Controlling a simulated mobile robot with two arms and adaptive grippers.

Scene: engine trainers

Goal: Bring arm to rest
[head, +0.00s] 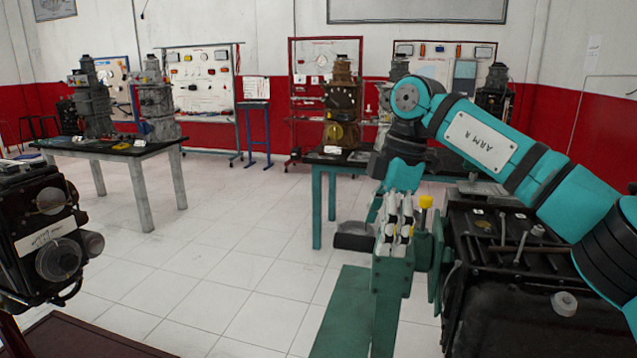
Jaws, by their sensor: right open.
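My right gripper (394,232) hangs at the lower middle, in front of a green metal stand (388,305). Its black and white fingers are close to the top of the stand; I cannot tell whether they touch it. The gripper is open, and I see nothing held in it. My left gripper is out of view.
A dark engine unit (535,290) with tools on top fills the lower right. Another engine (48,235) stands at the left edge. Engine models stand on a grey table (155,152) and a teal table (317,190) behind. The tiled floor (220,270) is clear at centre left.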

